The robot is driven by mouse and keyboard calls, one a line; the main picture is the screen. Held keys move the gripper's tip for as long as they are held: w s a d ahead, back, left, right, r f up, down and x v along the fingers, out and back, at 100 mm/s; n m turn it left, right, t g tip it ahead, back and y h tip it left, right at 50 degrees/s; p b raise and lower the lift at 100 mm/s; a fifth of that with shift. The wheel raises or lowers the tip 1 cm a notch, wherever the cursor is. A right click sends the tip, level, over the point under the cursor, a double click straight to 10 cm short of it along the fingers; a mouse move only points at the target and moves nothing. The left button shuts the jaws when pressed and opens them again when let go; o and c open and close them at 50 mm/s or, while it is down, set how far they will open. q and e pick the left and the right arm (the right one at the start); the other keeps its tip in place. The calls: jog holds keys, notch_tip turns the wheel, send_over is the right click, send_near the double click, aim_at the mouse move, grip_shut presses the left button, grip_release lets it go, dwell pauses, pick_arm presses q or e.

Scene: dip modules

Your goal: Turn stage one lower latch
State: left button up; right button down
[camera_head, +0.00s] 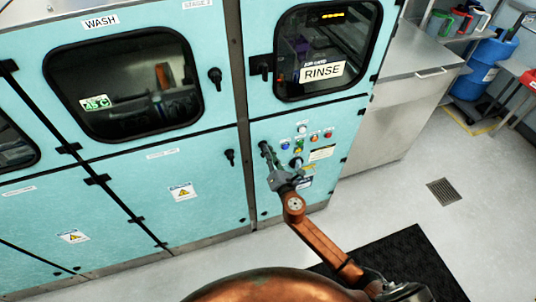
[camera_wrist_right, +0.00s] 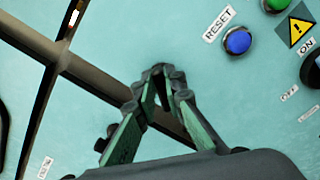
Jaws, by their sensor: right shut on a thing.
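My right gripper (camera_head: 267,153) reaches up to the lower right cabinet door, the one with the control buttons. Its green fingers come together at the door's upper left edge, shut on a small dark latch there that they mostly hide. In the right wrist view the same gripper (camera_wrist_right: 158,76) has its dark fingertips close to the teal face, between the dark gap and the blue button. Another black latch (camera_head: 230,156) is on the lower door to the left; it shows beside the left finger in the wrist view (camera_wrist_right: 108,137). The stage label by the gripped latch is unreadable. My left gripper is not in view.
The blue reset button (camera_wrist_right: 238,40) is right of the fingers, among several others. Upper doors carry black latches on the WASH side (camera_head: 215,78) and the RINSE side (camera_head: 264,69). A black mat (camera_head: 420,255) lies on the floor. Open floor is to the right.

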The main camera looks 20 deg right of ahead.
jog(key=shift+d+f+m+b, duration=0.15)
jog(key=shift+m+b, duration=0.3)
jog(key=shift+m, duration=1.2)
jog(key=shift+f+m+b, duration=0.2)
jog(key=shift+m+b, duration=0.25)
jog(key=shift+m, duration=1.25)
jog(key=shift+d+f+m+b, duration=0.15)
jog(key=shift+m+b, duration=0.3)
jog(key=shift+m, duration=1.2)
jog(key=shift+f, duration=0.1)
jog(key=c, duration=2)
grip_release()
jog(key=s, duration=1.2)
jog(key=shift+d, duration=0.15)
